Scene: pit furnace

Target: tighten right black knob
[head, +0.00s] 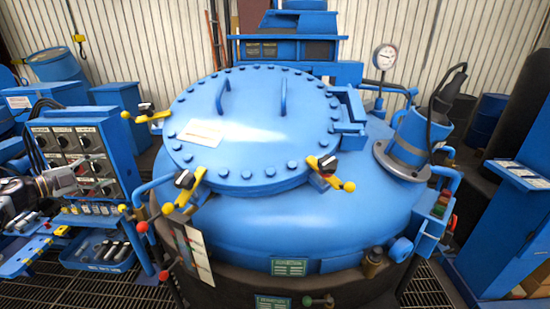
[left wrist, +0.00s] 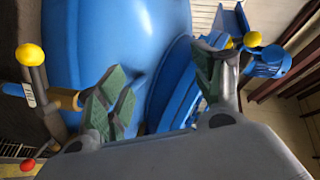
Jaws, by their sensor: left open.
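The right black knob (head: 328,163) sits on the yellow-handled clamp at the front right of the lid rim. Two similar black knobs are on the front-left clamp (head: 184,180) and the back-left clamp (head: 147,107). My left gripper (head: 68,181) is at the far left, in front of the grey switch panel and well away from the right knob. In the left wrist view its green-padded fingers (left wrist: 160,80) are apart, with the blue vessel and lid edge behind the gap. Nothing shows held between them. My right gripper is not in view.
The round blue lid (head: 250,120) has two upright handles. Yellow ball ends (head: 349,187) stick out from the clamps. A blue cylinder with a cable (head: 410,140) stands right of the lid. A blue tool tray (head: 97,250) is at lower left.

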